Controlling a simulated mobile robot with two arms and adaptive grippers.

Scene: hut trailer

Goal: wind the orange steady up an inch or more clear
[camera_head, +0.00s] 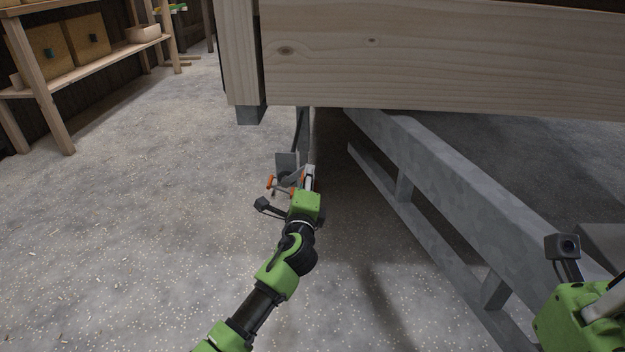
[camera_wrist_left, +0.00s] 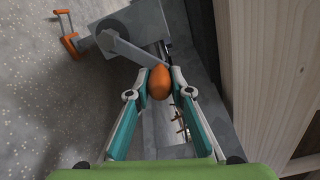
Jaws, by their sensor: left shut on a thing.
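The steady (camera_head: 287,162) is a grey post and bracket under the near corner of the wooden hut, with small orange parts. In the left wrist view, its grey housing (camera_wrist_left: 132,28) carries a flat grey crank arm (camera_wrist_left: 128,50) that ends in an egg-shaped orange knob (camera_wrist_left: 159,82). An orange cross-handle (camera_wrist_left: 68,36) sticks out to the left of the housing. My left gripper (camera_head: 309,176) is shut on the orange knob, one finger each side. The steady's foot is hidden. My right gripper's green body (camera_head: 575,320) is at the bottom right; its fingertips are out of sight.
The hut's timber beam (camera_head: 440,60) hangs directly above the steady. A grey steel chassis rail (camera_head: 430,170) runs down to the right of my left arm. Wooden shelves (camera_head: 90,75) with boxes stand at the back left. The speckled floor (camera_head: 130,220) on the left is clear.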

